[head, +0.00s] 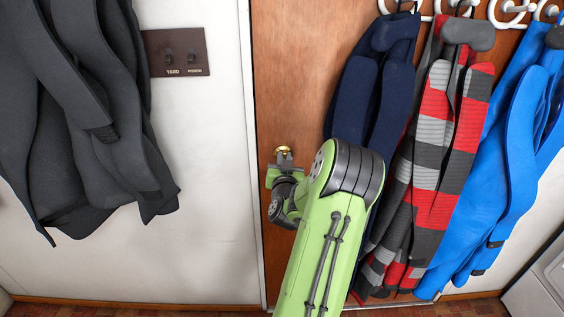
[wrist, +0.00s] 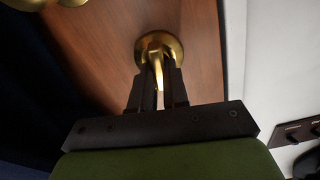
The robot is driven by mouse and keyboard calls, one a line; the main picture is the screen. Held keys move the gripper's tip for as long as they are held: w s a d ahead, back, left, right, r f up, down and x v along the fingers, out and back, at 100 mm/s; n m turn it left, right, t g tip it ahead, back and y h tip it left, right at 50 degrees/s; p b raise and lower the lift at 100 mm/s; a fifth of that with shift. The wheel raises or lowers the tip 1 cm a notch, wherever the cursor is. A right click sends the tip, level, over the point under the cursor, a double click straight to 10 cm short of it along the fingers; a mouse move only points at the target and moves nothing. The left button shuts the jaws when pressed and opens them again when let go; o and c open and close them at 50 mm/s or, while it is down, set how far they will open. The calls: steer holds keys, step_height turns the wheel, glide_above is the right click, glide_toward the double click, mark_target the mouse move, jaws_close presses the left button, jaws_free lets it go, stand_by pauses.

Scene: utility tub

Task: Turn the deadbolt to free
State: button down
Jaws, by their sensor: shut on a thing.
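The deadbolt (head: 284,149) is a small brass fitting on the brown wooden door (head: 290,70). In the wrist view its round brass plate (wrist: 176,46) shows with a thumb-turn standing out from it. My gripper (wrist: 158,75) is shut on the thumb-turn, one dark finger on each side. In the head view my gripper (head: 284,157) is small and at the deadbolt, with my green arm reaching up from below. The fingers hide part of the thumb-turn, and the bolt itself is not visible.
Navy (head: 370,100), red-grey striped (head: 436,140) and blue (head: 515,170) garments hang on the door right of my arm. Dark grey garments (head: 90,120) and a brown switch plate (head: 177,52) are on the left wall. More brass hardware (wrist: 72,3) shows at the wrist view's top edge.

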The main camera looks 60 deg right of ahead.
steer(key=m, duration=1.5)
steer(key=shift+s+f+m, duration=0.1)
steer(key=shift+f+m, duration=0.2)
steer(key=shift+f, duration=0.1)
steer(key=shift+m, duration=0.3)
steer(key=c, duration=1.1)
jaws_free()
steer(key=shift+s, duration=0.1)
